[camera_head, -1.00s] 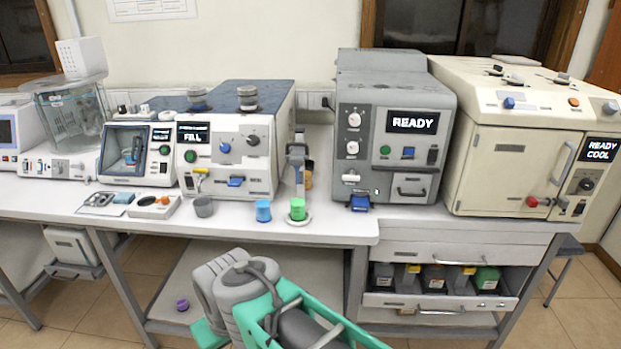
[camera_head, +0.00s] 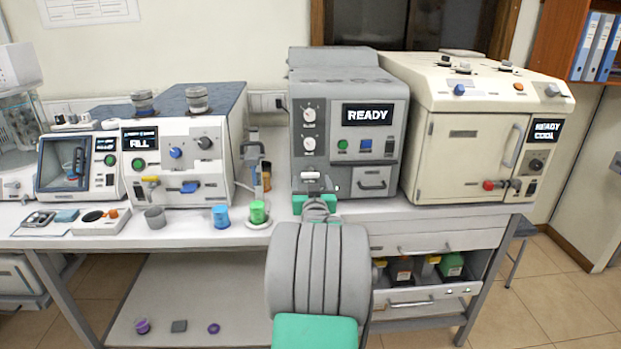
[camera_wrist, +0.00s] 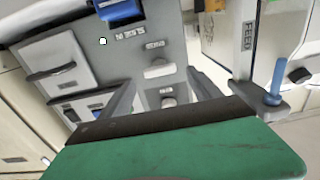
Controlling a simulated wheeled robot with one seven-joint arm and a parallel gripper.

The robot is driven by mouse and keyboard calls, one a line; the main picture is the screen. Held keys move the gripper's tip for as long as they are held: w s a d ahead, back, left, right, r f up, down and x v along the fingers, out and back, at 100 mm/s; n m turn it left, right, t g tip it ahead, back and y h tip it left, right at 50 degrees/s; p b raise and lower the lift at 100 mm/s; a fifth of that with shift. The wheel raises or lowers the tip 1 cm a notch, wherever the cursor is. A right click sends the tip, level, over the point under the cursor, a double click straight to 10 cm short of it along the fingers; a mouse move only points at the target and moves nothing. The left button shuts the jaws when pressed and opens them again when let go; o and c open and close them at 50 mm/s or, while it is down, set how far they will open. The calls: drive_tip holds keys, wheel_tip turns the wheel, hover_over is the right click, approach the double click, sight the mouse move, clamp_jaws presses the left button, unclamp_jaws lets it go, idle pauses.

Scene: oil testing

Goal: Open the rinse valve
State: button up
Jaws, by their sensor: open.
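The grey machine (camera_head: 345,75) with a READY screen bears a pale lever (camera_head: 311,176) low on its left front, below two round knobs; it is likely the rinse valve, but its label is not readable. In the wrist view, tilted nearly upside down, two pale handles (camera_wrist: 160,68) show on the panel. My gripper (camera_wrist: 163,82) is open, its grey fingers on either side of this panel strip. Whether they touch a handle cannot be told. In the head view my arm covers most of the gripper in front of the machine's lower left.
A stand with a blue handle (camera_wrist: 275,82) is close beside my gripper. The green cup (camera_head: 258,212) and blue cup (camera_head: 221,216) stand left on the bench. The cream oven (camera_head: 470,150) stands to the right. A blue tray (camera_wrist: 120,12) juts from the grey machine.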

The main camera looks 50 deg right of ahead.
sight(310, 175)
drive_tip(key=shift+x, duration=1.5)
drive_tip(key=shift+a, duration=0.1)
drive_tip(key=shift+c, duration=0.4)
drive_tip(key=c, duration=1.3)
